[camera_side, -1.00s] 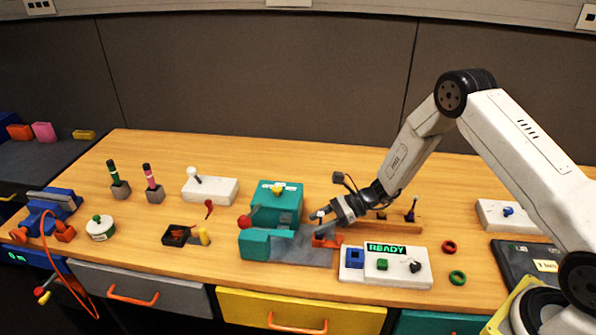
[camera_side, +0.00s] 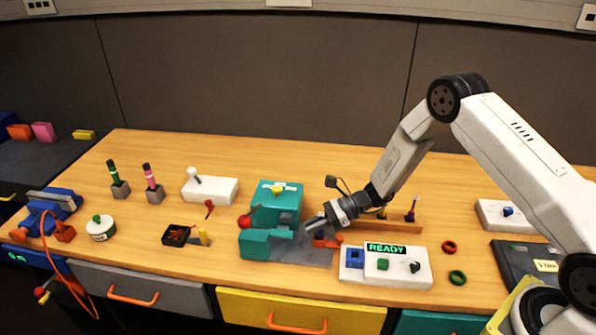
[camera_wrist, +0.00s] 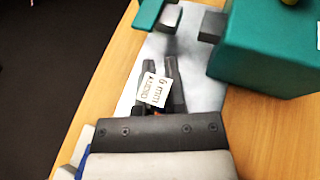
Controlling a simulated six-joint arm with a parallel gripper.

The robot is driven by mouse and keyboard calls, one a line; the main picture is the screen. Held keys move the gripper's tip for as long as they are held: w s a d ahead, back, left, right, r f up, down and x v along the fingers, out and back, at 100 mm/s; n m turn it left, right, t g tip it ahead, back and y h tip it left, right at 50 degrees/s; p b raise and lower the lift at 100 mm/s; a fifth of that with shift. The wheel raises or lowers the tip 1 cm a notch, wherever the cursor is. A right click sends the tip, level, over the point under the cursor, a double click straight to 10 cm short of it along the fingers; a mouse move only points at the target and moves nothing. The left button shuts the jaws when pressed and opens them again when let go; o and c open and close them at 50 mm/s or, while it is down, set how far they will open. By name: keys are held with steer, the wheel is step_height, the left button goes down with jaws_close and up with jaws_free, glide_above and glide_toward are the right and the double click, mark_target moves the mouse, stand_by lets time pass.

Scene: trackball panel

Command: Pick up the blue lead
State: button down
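A dark blue-purple upright piece (camera_side: 411,210) stands at the right end of a wooden rack (camera_side: 390,226); I cannot tell for sure that it is the blue lead. My gripper (camera_side: 308,223) is well to its left, low over the grey bed of the teal machine.
The teal machine (camera_side: 279,196) with a red knob (camera_side: 244,221) stands close left of my gripper. An orange part (camera_side: 327,241) lies just below it. A white panel (camera_side: 408,279) with a "READY" display and a blue socket (camera_side: 355,257) is at the front.

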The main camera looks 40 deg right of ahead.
steer(key=shift+r, duration=0.1)
stand_by(0.3)
steer(key=shift+r, duration=0.65)
steer(key=s+d+r, duration=0.1)
steer(key=s+r, duration=1)
steer(key=s, duration=0.3)
steer(key=shift+d+r, duration=0.25)
